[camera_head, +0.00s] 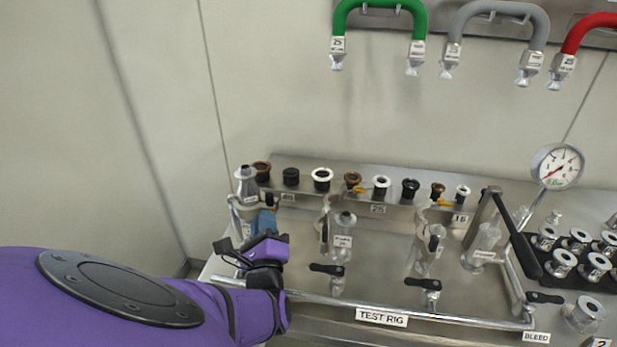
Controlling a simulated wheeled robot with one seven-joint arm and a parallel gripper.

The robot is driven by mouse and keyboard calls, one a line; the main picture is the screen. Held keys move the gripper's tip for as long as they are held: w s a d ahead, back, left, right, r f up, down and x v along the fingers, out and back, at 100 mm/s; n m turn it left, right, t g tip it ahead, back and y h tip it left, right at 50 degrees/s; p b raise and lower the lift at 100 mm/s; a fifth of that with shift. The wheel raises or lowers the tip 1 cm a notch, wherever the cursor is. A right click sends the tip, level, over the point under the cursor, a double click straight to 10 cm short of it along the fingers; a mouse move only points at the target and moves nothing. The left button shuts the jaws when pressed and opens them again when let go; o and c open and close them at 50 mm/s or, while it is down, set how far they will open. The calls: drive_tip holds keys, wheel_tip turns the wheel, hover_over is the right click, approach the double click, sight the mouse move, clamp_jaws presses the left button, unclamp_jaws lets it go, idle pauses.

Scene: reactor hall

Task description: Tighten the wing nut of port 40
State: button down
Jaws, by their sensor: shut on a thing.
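Port 40 is at the left end of the test rig, by a small label (288,198) that I read as 40, though it is tiny. A metal conical fitting (246,186) stands upright there, with a clamp around its lower end. My gripper (266,214) reaches up to this clamp from below, just right of the fitting. Its blue fingers are shut at the clamp's right side. The wing nut is hidden between and behind the fingers, so its turn position cannot be seen.
A rack shelf (340,202) holds several rings right of the gripper. Clamped fittings (343,240) hang at the middle port. Black-handled valves (328,270) and a front pipe lie below. A gauge (557,166) stands at right. Coloured hoses (380,5) hang above. The left wall is bare.

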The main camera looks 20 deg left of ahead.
drive_tip(key=shift+m, duration=0.3)
drive_tip(key=m+t+h, duration=0.1)
drive_tip(key=m, duration=0.2)
drive_tip(key=m+t+h, duration=0.1)
drive_tip(key=m, duration=0.3)
drive_tip(key=shift+d+h, duration=0.1)
drive_tip(key=shift+h, duration=0.3)
drive_tip(key=m+h, duration=0.2)
drive_tip(key=m, duration=0.2)
drive_tip(key=m+t+h, duration=0.1)
drive_tip(key=m+h, duration=0.1)
drive_tip(key=m, duration=0.2)
drive_tip(key=shift+d+m+h, duration=0.15)
drive_tip(key=shift+m+h, duration=0.15)
drive_tip(key=shift+m, duration=0.4)
drive_tip(key=c, duration=1.2)
unclamp_jaws()
drive_tip(key=shift+o, duration=0.2)
drive_tip(key=v, duration=1)
drive_tip(key=shift+s+f, duration=0.15)
drive_tip(key=shift+s, duration=0.2)
